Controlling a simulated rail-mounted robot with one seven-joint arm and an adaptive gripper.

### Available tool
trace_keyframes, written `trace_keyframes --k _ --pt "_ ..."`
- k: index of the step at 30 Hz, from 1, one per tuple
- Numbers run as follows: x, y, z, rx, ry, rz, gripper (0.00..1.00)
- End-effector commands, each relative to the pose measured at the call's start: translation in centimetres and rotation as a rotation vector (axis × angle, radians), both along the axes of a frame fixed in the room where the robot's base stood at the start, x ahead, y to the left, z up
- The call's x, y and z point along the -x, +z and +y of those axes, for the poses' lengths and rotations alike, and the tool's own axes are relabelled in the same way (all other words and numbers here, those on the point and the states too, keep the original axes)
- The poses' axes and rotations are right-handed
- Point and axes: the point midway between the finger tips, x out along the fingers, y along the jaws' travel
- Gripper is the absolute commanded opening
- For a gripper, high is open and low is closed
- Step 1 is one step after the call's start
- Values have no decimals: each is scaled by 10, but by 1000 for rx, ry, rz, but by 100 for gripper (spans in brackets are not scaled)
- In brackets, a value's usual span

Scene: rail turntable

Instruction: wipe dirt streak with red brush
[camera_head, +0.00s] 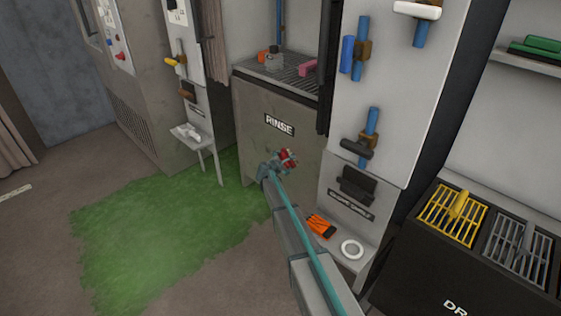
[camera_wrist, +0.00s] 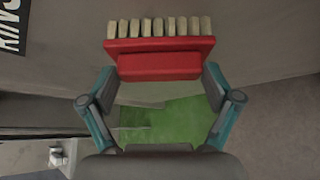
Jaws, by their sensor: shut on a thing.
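My gripper (camera_head: 277,168) is in front of the grey rinse cabinet (camera_head: 262,150), just below and beside its RINSE label. It is shut on a red brush (camera_head: 289,158). In the wrist view the red brush (camera_wrist: 160,55) sits between the two teal fingers, with a row of pale bristle tufts along its far edge. The bristles face a grey surface, but I cannot tell if they touch it. I cannot make out a distinct dirt streak in either view. Part of the cabinet front is hidden behind my arm and gripper.
A pink item (camera_head: 308,67) and an orange item (camera_head: 262,56) lie on the rinse grating. A low shelf at right holds an orange object (camera_head: 321,226) and a white ring (camera_head: 352,249). Yellow rack (camera_head: 440,212) stands further right. Green mat (camera_head: 160,245) covers floor at left.

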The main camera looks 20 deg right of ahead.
Motion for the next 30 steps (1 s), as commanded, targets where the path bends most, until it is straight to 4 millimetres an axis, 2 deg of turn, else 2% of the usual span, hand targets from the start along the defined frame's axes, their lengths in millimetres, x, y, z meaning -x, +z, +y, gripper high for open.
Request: trace_keyframes --k 6,17,23,30 --pt "14 0 -11 3 -4 2 51" --pt "15 0 -13 5 -6 2 51" --pt "20 0 -4 4 -4 1 51" --pt "32 0 17 3 -2 1 51"
